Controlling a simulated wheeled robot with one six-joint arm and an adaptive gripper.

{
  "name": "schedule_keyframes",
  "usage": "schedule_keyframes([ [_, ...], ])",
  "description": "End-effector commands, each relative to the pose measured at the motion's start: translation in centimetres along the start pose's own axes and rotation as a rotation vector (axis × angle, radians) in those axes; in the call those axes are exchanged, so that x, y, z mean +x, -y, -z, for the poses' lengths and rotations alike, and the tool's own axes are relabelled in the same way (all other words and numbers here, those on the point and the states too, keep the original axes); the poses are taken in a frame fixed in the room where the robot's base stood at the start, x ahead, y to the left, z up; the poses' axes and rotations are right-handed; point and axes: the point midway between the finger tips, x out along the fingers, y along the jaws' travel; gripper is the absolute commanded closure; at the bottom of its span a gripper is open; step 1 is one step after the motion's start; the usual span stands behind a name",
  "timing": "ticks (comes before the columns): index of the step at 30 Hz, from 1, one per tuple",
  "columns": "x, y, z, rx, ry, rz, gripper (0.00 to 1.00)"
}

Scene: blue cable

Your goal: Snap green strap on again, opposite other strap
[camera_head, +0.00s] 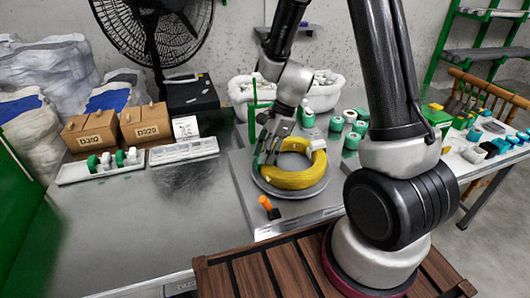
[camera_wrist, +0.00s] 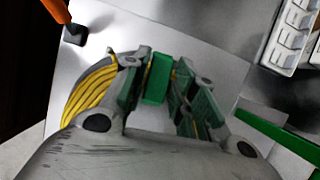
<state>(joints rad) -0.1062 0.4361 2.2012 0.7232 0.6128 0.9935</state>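A yellow cable coil (camera_head: 291,178) lies on a round grey plate on a metal board; part of it also shows at the left of the wrist view (camera_wrist: 92,92). A pale strap (camera_head: 318,145) sits around the coil's right side. My gripper (camera_head: 266,158) points down at the coil's left side. In the wrist view a green strap piece (camera_wrist: 158,78) fills the space between my fingertips (camera_wrist: 160,80), and the gripper looks shut on it. My fingers hide whether the strap touches or encloses the cable.
An orange-handled tool (camera_head: 266,204) stands in front of the coil. A thin green post (camera_head: 252,105) rises close behind my gripper. Several green and white spools (camera_head: 336,124) stand behind right. White trays (camera_head: 183,150) lie left; the table's front left is clear.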

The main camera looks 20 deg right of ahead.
Motion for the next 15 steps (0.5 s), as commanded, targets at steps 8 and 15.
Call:
schedule_keyframes([
  [8,-0.01,0.0,-0.01,0.0,0.0,0.0,0.5],
  [15,-0.01,0.0,-0.01,0.0,0.0,0.0,0.47],
])
